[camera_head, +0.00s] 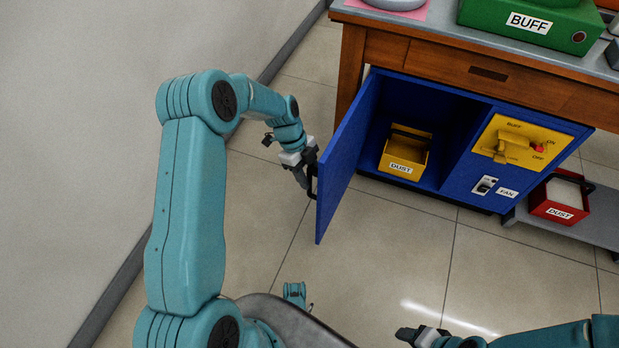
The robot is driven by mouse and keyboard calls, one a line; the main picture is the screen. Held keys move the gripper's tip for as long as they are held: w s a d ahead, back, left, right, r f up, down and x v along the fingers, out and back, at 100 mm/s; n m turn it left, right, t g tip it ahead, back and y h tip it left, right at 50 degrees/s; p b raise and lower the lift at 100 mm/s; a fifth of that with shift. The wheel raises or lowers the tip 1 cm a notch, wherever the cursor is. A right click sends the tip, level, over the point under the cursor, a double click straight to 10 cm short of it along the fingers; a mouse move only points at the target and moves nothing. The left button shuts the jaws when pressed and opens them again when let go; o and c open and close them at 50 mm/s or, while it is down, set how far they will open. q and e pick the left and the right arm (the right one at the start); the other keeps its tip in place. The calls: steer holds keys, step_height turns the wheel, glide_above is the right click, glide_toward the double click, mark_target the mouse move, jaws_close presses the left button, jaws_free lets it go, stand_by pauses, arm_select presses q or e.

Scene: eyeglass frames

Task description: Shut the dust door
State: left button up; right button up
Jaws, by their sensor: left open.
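The blue dust door (345,155) stands wide open, swung out from the left side of the blue cabinet (456,160). A yellow bin (405,154) labelled DUST sits inside the open compartment. My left gripper (310,188) is open at the outer left face of the door, close to its black handle near the free edge. I cannot tell whether the fingers touch the handle. My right gripper (408,334) is low in the picture, away from the door, over the floor; its jaw state is unclear.
A yellow BUFF switch panel (522,141) and a FAN switch (485,186) are right of the compartment. A red DUST bin (559,198) stands on a grey low shelf (590,222). A green BUFF box (530,22) is on the wooden bench. The floor before the door is clear.

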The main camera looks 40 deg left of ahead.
arm_select(q)
steer(key=shift+d+f, duration=0.15)
steer(key=shift+f, duration=0.1)
